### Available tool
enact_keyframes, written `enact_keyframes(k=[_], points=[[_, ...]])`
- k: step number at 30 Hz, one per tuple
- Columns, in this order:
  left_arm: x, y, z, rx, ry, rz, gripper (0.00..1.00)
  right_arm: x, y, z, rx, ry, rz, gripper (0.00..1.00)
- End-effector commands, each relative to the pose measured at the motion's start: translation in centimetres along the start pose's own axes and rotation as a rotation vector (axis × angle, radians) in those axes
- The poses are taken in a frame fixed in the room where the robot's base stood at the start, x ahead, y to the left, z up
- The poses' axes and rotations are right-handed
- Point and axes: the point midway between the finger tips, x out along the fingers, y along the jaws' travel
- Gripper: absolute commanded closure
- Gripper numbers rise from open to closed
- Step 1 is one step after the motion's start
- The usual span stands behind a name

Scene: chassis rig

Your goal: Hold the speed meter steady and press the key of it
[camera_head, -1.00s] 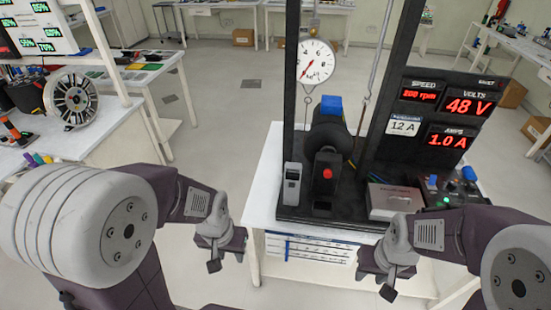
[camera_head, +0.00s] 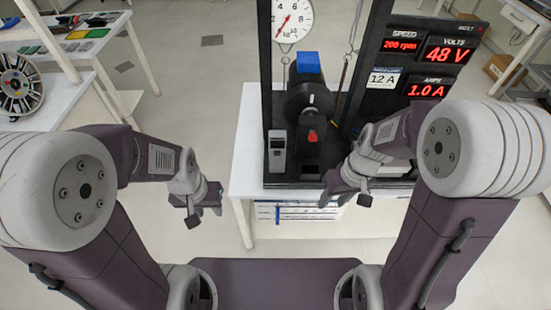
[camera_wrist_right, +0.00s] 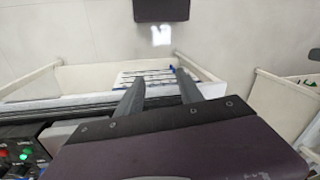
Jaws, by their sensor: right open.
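The speed meter appears to be the small grey handheld device (camera_head: 277,152) standing upright at the front left of the black rig base, with a darker face panel; its key is too small to make out. My right gripper (camera_head: 345,197) is open and empty, in front of the rig's front edge, to the right of the meter and apart from it. Its two fingers also show in the right wrist view (camera_wrist_right: 158,85) with nothing between them. My left gripper (camera_head: 205,214) looks open and empty, left of the white table and lower in the picture than the meter.
A black block with a red button (camera_head: 313,136) stands just right of the meter, before a dark motor with a blue top (camera_head: 308,65). Black posts, a dial gauge (camera_head: 292,19) and red displays (camera_head: 447,50) rise behind. The white table's left strip (camera_head: 248,150) is clear.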

Motion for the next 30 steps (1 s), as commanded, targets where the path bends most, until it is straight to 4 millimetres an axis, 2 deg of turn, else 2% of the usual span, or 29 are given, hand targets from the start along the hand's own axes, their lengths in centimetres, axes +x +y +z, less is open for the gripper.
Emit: enact_keyframes(k=[1,3,5,9,12,15,19,26,30], points=[[3.3,-0.1,0.4,0.0,-0.001,0.0,0.64,3.6,0.2,-1.4,-0.064,-0.004,-0.063,0.56],[5.3,-0.1,0.6,0.0,-0.001,0.0,0.64,5.8,-0.3,-3.5,-0.182,0.019,-0.161,0.56],[7.0,-0.1,0.8,0.0,0.0,0.0,0.64,7.6,-0.7,-5.7,-0.286,0.063,-0.245,0.56],[10.8,-0.2,1.1,0.0,0.0,0.0,0.64,11.2,-1.2,-11.2,-0.542,0.255,-0.41,0.56],[13.1,-0.2,1.4,0.0,0.0,0.0,0.64,12.7,-1.0,-15.1,-0.713,0.441,-0.472,0.56],[14.7,-0.3,1.5,0.0,0.0,0.0,0.64,13.4,-0.5,-18.2,-0.849,0.617,-0.485,0.56],[15.8,-0.3,1.6,0.0,0.0,0.0,0.64,13.5,0.2,-20.7,-0.96,0.776,-0.464,0.56],[15.8,-0.3,1.6,0.0,0.0,0.0,0.64,13.1,0.4,-21.6,-1.011,0.844,-0.447,0.56],[15.3,-0.3,1.6,0.0,0.0,0.0,0.64,13.6,-0.4,-22.0,-1.01,0.841,-0.449,0.56]])
